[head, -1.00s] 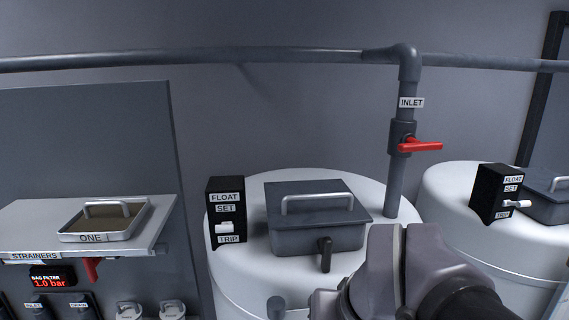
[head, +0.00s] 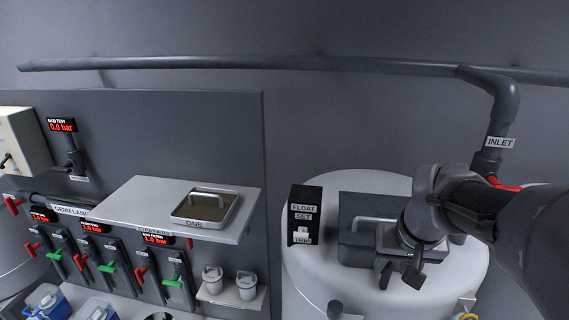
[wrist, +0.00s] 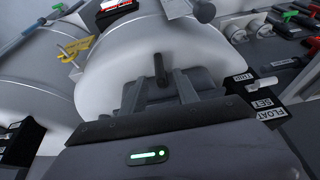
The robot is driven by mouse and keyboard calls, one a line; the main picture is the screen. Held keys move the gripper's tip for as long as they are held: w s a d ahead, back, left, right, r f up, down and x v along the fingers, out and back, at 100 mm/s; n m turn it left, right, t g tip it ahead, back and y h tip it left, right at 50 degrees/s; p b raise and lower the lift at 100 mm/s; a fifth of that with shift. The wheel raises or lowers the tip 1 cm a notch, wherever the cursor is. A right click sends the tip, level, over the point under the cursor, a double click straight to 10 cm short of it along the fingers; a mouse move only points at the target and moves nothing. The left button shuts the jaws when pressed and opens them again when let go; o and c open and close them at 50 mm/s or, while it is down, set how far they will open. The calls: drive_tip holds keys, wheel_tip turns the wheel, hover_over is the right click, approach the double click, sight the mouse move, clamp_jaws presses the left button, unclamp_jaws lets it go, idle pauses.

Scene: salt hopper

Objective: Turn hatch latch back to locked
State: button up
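The hatch (head: 358,240) is a dark grey box with a metal lid handle on the white tank (head: 310,275) in the head view. My gripper (head: 399,275) hangs over its front right part and hides much of its front. In the wrist view, the black latch handle (wrist: 160,70) stands out from the hatch front (wrist: 207,80), pointing away from the hatch over the tank. My gripper's two fingers (wrist: 158,80) are apart, one on each side of the latch in the picture. I cannot tell whether they touch it. In the head view I cannot separate the latch from the fingers.
A black float switch box (head: 303,215) stands left of the hatch, close to my gripper. The inlet pipe (head: 495,120) with a red valve handle rises behind my arm. A strainer shelf (head: 130,198) and several valves are at left. Yellow parts (wrist: 75,48) show in the wrist view.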

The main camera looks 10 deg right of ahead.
sight(391, 268)
drive_tip(key=b+x, duration=0.1)
drive_tip(key=x, duration=0.2)
drive_tip(key=shift+f+b, duration=0.3)
drive_tip(key=shift+f, duration=0.05)
drive_tip(key=shift+w+f, duration=0.35)
drive_tip(key=shift+f, duration=0.15)
drive_tip(key=shift+s, duration=0.1)
clamp_jaws()
